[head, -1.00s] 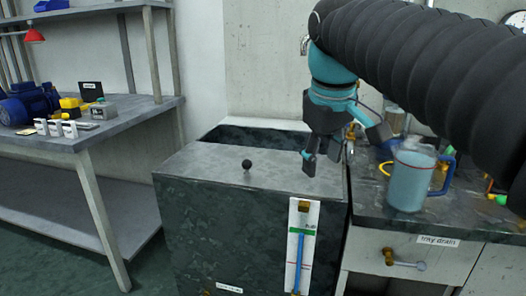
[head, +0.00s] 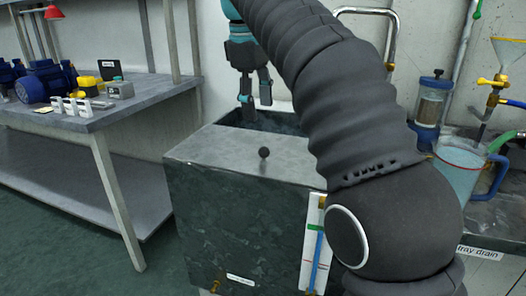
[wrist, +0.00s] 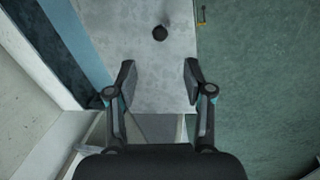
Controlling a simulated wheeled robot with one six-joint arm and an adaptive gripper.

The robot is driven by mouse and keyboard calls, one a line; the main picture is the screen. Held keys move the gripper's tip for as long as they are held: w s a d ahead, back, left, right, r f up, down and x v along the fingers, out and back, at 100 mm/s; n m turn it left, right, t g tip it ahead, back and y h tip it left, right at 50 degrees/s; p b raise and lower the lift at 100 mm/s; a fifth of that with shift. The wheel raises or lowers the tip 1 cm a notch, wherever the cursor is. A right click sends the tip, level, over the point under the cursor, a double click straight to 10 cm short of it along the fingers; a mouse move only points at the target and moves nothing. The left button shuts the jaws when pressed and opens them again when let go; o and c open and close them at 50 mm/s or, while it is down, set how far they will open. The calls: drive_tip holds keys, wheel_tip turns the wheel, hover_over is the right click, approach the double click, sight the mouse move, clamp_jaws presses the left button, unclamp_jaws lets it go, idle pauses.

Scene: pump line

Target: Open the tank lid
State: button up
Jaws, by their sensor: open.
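The tank (head: 235,225) is a dark green mottled box. A grey lid (head: 215,150) with a round black knob (head: 264,152) covers the front part of its top. Behind the lid, a dark open strip (head: 285,122) shows at the back of the tank. My gripper (head: 256,98) is open and empty, pointing down near the back of the tank, apart from the knob. In the wrist view, my gripper's spread fingers (wrist: 160,80) are over the pale lid (wrist: 145,85), with the knob (wrist: 160,33) beyond the fingertips. My arm hides the tank's right side in the head view.
A bench (head: 150,112) with a blue motor (head: 45,80) and small parts stands at left. At right, a jug of pale blue liquid (head: 458,170) stands beside a blue-capped filter (head: 432,100) and a funnel (head: 508,55). A sight gauge (head: 312,250) is on the tank front.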

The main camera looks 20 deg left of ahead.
sight(263, 148)
drive_tip(key=f+b, duration=0.1)
drive_tip(key=f, duration=0.2)
drive_tip(key=w+f+b, duration=0.1)
drive_tip(key=f+b, duration=0.1)
drive_tip(key=f, duration=0.2)
drive_tip(key=w+f+b, duration=0.1)
drive_tip(key=f, duration=0.2)
drive_tip(key=shift+d+f, duration=0.3)
drive_tip(key=shift+f, duration=0.05)
clamp_jaws()
